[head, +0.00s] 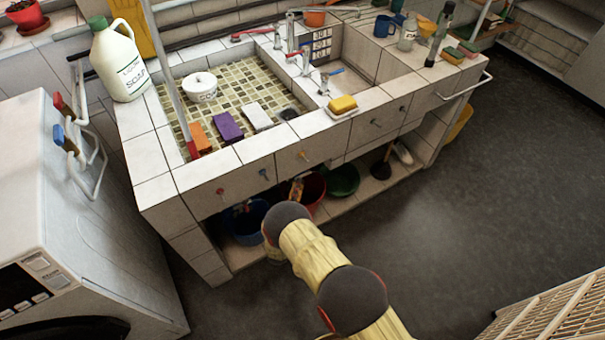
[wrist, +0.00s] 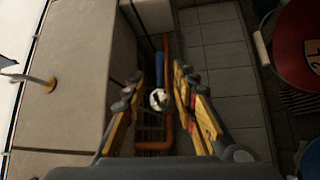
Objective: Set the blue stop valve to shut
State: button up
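In the wrist view, a blue lever-like part (wrist: 159,68), which looks like the blue stop valve, stands beside an orange pipe (wrist: 167,105). A round white-and-dark piece (wrist: 158,98) sits at its lower end. My gripper (wrist: 158,80) is open, with one yellow finger on each side of the blue part in the picture. I see no clear contact, and the depth between them is hard to tell. In the head view my arm reaches toward the space under the sink counter, and the gripper is mostly hidden behind my arm.
The tiled sink counter (head: 150,193) stands over a low shelf with a blue bucket (head: 246,222), a red bucket (head: 313,187) and a green basin (head: 342,180). A red container (wrist: 300,40) is close right in the wrist view.

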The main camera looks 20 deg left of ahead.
jog(key=w, duration=0.2)
jog(key=w+b, duration=0.1)
jog(key=w, duration=0.1)
jog(key=w+b, duration=0.1)
jog(key=w, duration=0.1)
jog(key=shift+w+a+r, duration=0.25)
jog(key=shift+w+r, duration=0.05)
jog(key=shift+r, duration=0.1)
jog(key=shift+c, duration=1.3)
jog(key=c, duration=0.4)
grip_shut()
